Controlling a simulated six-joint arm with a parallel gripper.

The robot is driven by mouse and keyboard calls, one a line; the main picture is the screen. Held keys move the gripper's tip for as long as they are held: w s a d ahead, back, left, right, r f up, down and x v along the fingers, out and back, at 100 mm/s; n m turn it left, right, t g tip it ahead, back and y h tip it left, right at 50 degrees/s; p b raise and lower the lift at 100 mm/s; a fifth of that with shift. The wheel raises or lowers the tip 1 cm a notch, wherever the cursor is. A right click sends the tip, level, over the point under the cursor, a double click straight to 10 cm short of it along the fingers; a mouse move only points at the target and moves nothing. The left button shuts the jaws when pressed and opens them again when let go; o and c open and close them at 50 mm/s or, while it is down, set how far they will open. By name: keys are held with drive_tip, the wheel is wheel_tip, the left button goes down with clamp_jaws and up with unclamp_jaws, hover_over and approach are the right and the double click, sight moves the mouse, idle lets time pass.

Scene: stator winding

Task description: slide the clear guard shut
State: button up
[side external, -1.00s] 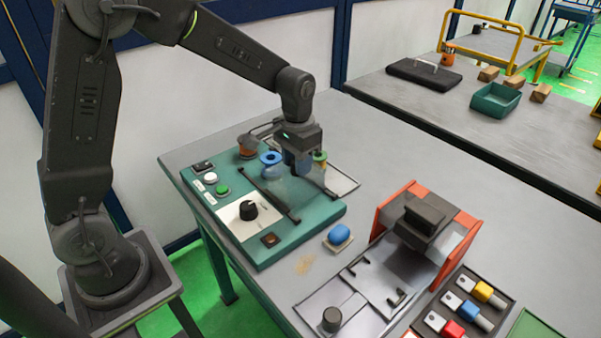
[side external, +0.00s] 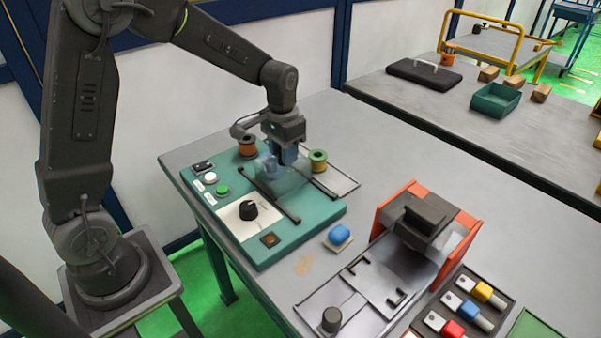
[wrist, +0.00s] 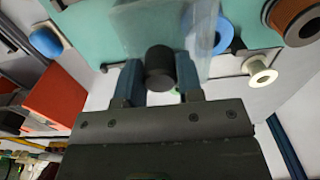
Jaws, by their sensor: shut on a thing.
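The clear guard (side external: 266,181) stands on the teal panel (side external: 311,215) between two dark rails (side external: 269,197); its edges are faint. It also shows in the wrist view (wrist: 138,27). My gripper (side external: 285,158) is at the guard's upper part. In the wrist view my gripper (wrist: 158,82) has its blue fingers on either side of the guard's dark round knob (wrist: 159,62), shut on it. The blue spool (wrist: 224,36) is beside the guard, partly behind it in the side view.
Buttons and a black dial (side external: 249,209) are on the panel's left. A blue pad (side external: 339,234) and an orange-sided fixture (side external: 388,212) are to the right.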

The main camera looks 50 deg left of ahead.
drive_tip(key=shift+a, duration=2.05)
drive_tip(key=o, duration=0.7)
drive_tip(key=shift+r, duration=0.15)
drive_tip(key=shift+r, duration=2.9)
drive_tip(key=s+d+r+t, duration=0.2)
drive_tip(key=s+d, duration=0.1)
drive_tip(key=s, duration=0.3)
drive_tip(key=s+d+r+t, duration=0.1)
drive_tip(key=s+d+r, duration=0.1)
drive_tip(key=s+d, duration=0.2)
drive_tip(key=s+d+r+t, duration=0.2)
drive_tip(key=s+d+r, duration=0.1)
drive_tip(key=s, duration=0.7)
drive_tip(key=shift+s+d+t, duration=0.2)
drive_tip(key=shift+d+t, duration=0.1)
